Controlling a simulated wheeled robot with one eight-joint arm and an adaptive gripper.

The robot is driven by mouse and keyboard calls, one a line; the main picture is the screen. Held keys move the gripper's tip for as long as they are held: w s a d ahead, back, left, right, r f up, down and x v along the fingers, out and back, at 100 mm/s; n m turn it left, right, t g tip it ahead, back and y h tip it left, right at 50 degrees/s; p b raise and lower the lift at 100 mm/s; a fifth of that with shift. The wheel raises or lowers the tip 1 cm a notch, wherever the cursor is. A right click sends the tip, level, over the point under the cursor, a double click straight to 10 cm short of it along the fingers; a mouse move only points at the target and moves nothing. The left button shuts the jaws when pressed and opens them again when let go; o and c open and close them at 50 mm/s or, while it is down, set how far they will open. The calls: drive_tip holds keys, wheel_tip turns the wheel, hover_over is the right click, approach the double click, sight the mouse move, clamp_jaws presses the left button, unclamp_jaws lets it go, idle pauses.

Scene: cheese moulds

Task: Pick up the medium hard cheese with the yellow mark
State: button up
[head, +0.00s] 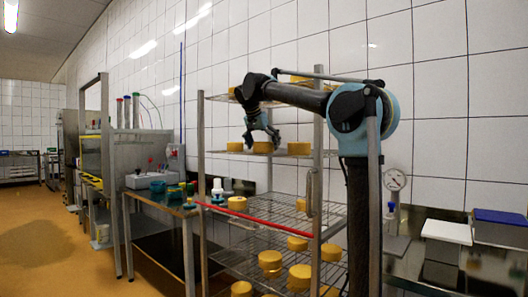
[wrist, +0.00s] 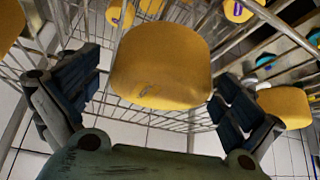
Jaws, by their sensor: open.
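My gripper (head: 262,133) is open above the upper wire shelf of the rack. In the wrist view, a rounded yellow-orange cheese (wrist: 162,66) lies between the two spread dark fingers, with gaps on both sides. A small faint mark shows on its face; I cannot tell its colour. In the head view, a cheese (head: 263,148) sits on that shelf directly beneath the fingers. Another cheese (head: 299,148) stands to its right and one (head: 235,146) to its left. No yellow mark can be made out on any cheese.
The wire rack (head: 201,165) holds several more cheeses on lower shelves, with a red bar (head: 255,217) across its front. In the wrist view, a neighbouring cheese (wrist: 284,106) is close to the right finger.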

drive_tip(key=c, duration=1.1)
drive_tip(key=shift+r, duration=0.1)
